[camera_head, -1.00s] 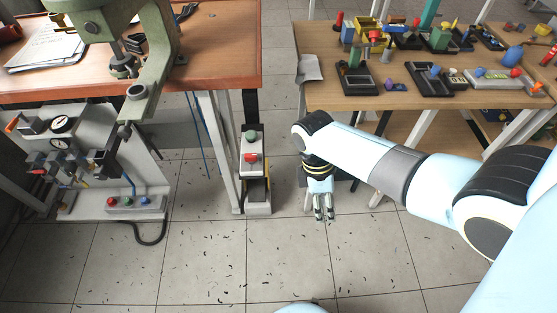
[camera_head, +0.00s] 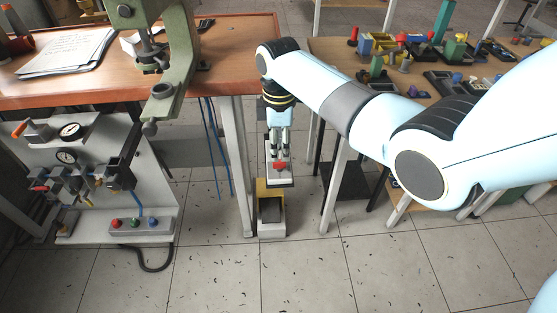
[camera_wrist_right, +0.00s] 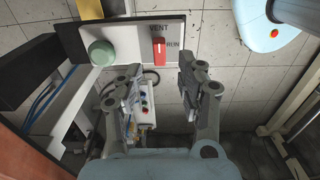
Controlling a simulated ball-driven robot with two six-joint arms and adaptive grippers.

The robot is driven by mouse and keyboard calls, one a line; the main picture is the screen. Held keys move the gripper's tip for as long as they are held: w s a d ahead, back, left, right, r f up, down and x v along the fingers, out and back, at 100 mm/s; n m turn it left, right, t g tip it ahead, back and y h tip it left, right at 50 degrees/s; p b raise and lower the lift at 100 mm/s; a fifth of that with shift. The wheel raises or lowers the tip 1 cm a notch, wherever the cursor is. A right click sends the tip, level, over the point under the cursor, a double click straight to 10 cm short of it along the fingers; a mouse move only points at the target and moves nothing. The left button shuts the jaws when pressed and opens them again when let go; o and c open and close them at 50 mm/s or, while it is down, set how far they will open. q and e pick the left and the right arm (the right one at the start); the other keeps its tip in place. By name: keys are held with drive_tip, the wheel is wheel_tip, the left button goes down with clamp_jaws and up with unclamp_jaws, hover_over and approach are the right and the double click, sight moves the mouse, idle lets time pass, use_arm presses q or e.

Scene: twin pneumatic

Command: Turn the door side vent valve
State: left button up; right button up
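The red valve handle (camera_wrist_right: 159,47) sits on a white panel (camera_wrist_right: 178,27) printed VENT and RUN in the right wrist view. It points toward the space between my fingertips. A round green button (camera_wrist_right: 101,53) is left of it on the same panel. In the head view the red handle (camera_head: 280,166) shows just below my right gripper (camera_head: 279,150), which points down over the small box beside the bench leg. In the wrist view my right gripper (camera_wrist_right: 160,72) is open and empty, its fingers apart. Contact with the handle cannot be made out. My left gripper is not in view.
A pneumatic panel (camera_head: 95,200) with gauges and coloured buttons stands at the left. A bench (camera_head: 225,60) with a green press (camera_head: 180,60) is above it. A bench leg (camera_head: 237,150) is close left of my right gripper. A second table (camera_head: 330,65) holds several parts.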

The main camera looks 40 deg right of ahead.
sight(279, 165)
drive_tip(key=shift+f+b, duration=0.4)
drive_tip(key=shift+f, duration=2)
drive_tip(key=shift+c, duration=0.4)
clamp_jaws()
